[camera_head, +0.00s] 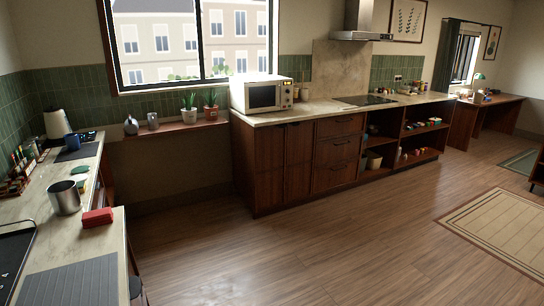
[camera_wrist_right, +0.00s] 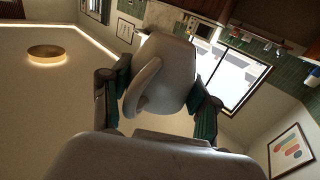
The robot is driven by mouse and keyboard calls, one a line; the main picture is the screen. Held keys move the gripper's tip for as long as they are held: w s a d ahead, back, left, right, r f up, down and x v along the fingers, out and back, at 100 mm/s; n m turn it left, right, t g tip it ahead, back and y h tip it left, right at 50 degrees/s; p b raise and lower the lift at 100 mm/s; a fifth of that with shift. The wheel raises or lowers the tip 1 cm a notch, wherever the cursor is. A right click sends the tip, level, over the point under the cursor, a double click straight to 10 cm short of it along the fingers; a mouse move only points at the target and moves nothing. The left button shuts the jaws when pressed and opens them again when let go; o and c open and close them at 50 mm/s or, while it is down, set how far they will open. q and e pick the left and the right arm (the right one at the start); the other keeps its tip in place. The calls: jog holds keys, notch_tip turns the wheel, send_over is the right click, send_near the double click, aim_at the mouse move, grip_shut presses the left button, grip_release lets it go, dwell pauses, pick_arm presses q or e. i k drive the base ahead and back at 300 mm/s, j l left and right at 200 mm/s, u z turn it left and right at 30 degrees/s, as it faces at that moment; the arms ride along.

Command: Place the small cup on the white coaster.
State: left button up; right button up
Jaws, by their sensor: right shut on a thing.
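In the right wrist view, my right gripper (camera_wrist_right: 158,101) is shut on a small grey cup (camera_wrist_right: 170,72). Its two dark fingers with green pads press on opposite sides of the cup. The cup's curved handle faces the camera, between the fingers. The room appears tilted in this view, so I cannot tell the cup's true tilt. No surface shows touching the cup. Neither gripper shows in the head view. I cannot make out a white coaster in either view.
On the left counter stand a metal canister (camera_head: 65,197), a red block-like stack (camera_head: 97,217), a blue mug (camera_head: 72,141) and a kettle (camera_head: 55,124). A grey ribbed mat (camera_head: 75,284) lies at the front. A microwave (camera_head: 262,94) stands on the far counter. The wooden floor (camera_head: 300,250) between is clear.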

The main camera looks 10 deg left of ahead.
aim_at(80, 178)
jog(key=i+u, duration=0.15)
jog(key=i, duration=0.4)
jog(key=i+l+u, duration=0.1)
jog(key=i, duration=0.4)
jog(key=i+l+u, duration=0.15)
jog(key=i, duration=0.35)
jog(key=i+l+u, duration=0.1)
jog(key=i, duration=0.45)
jog(key=i+j+u, duration=0.15)
jog(key=i+u, duration=0.15)
jog(key=u, duration=0.15)
jog(key=i+u, duration=0.35)
jog(key=u, duration=0.15)
jog(key=i+u, duration=0.3)
jog(key=u, duration=0.15)
jog(key=i+l+u, duration=0.25)
jog(key=u, duration=0.2)
jog(key=i+j+u, duration=0.1)
jog(key=i+u, duration=0.75)
jog(key=k+l, duration=0.05)
